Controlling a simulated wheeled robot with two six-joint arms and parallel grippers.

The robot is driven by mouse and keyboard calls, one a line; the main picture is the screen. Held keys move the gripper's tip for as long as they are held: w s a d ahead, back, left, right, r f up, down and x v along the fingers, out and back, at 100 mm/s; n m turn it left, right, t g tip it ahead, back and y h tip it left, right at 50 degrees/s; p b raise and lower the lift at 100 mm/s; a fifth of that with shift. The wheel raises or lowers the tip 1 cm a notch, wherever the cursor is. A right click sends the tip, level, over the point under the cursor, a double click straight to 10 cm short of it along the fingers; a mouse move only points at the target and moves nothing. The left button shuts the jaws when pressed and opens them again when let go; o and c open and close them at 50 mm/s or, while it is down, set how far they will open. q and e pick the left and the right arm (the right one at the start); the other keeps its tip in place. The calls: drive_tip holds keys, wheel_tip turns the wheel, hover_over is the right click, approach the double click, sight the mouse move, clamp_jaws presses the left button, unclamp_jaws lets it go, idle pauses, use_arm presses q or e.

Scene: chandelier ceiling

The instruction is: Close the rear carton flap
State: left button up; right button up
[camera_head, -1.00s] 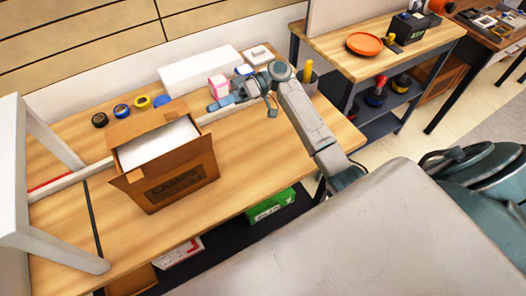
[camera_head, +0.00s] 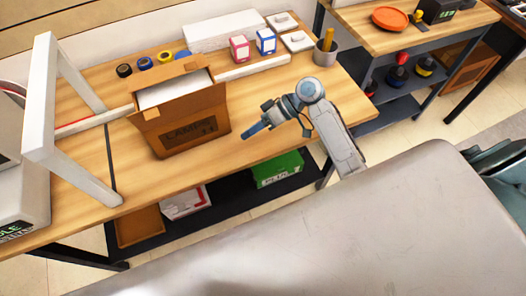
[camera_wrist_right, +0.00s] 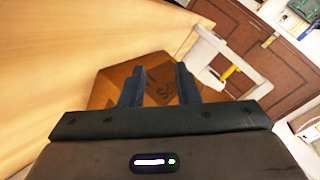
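A brown carton (camera_head: 192,125) with dark lettering stands upright on the wooden table, its top open. Pale white contents (camera_head: 172,91) show inside. The rear flap (camera_head: 160,76) is raised along the far rim. A small front flap hangs out at the near left corner. My right gripper (camera_head: 250,131) is to the right of the carton, apart from it, and points left. In the right wrist view, the fingers (camera_wrist_right: 158,85) are spread with nothing held, and part of the carton (camera_wrist_right: 112,85) shows beyond them. My left gripper is not in view.
A white angled frame (camera_head: 55,120) stands left of the carton. Tape rolls (camera_head: 145,63), small pink and blue boxes (camera_head: 240,47) and a grey cup (camera_head: 325,55) line the back. A green box (camera_head: 277,169) sits on the shelf below.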

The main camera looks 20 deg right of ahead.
drive_tip(key=shift+s+d+f+m+t+h, duration=0.25)
drive_tip(key=shift+s+f+h, duration=0.45)
drive_tip(key=shift+s+f, duration=0.45)
drive_tip(key=shift+s+d+f+m+t+h, duration=0.15)
drive_tip(key=shift+s+f+m+h, duration=0.2)
drive_tip(key=shift+s+f+h, duration=0.7)
drive_tip(key=shift+s+r+y, duration=0.2)
drive_tip(key=shift+r+y, duration=0.05)
drive_tip(key=shift+y, duration=0.1)
